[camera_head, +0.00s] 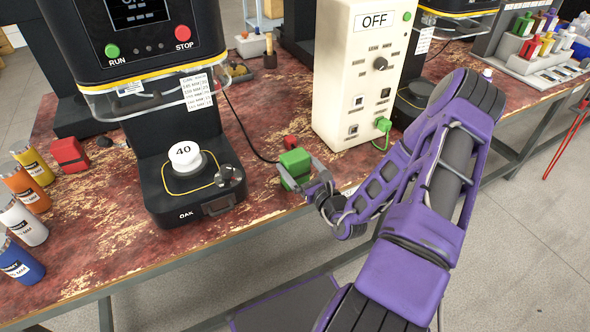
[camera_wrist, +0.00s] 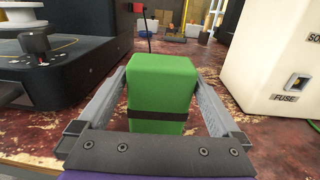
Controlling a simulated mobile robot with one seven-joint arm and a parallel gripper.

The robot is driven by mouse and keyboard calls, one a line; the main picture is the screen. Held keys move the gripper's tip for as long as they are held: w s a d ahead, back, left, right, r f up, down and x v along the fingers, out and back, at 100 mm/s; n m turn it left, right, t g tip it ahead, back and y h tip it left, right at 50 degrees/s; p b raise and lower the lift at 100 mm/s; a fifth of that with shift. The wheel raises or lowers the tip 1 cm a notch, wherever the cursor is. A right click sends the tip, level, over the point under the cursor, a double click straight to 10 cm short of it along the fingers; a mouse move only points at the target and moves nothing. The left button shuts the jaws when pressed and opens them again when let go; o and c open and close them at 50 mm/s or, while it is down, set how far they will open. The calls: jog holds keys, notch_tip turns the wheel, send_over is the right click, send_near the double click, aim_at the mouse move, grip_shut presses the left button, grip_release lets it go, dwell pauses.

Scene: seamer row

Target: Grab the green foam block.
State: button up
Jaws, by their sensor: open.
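The green foam block (camera_head: 294,167) stands on the worn red bench top, between the black seamer and the cream control box in the head view. In the wrist view the green block (camera_wrist: 160,90) is upright, with a dark band around its lower part. My gripper (camera_head: 295,172) is open, and its two grey fingers reach along the left and right sides of the block. In the wrist view my gripper (camera_wrist: 162,85) has the block between its fingers. I cannot tell whether either finger touches it. The block's lower end is hidden behind the gripper's palm.
The black seamer (camera_head: 165,180) stands left of the block and the cream control box (camera_head: 352,80) right of it. A red block (camera_head: 69,154) and several coloured cans (camera_head: 28,188) are at the left. A small red object (camera_head: 290,142) and a black cable lie behind the green block.

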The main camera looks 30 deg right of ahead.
aim_at(290, 154)
jog(key=w, duration=0.4)
jog(key=shift+w+a+r, duration=0.1)
jog(key=shift+w+a, duration=0.05)
jog(key=shift+w, duration=0.25)
jog(key=c, duration=1)
jog(key=shift+r, duration=0.1)
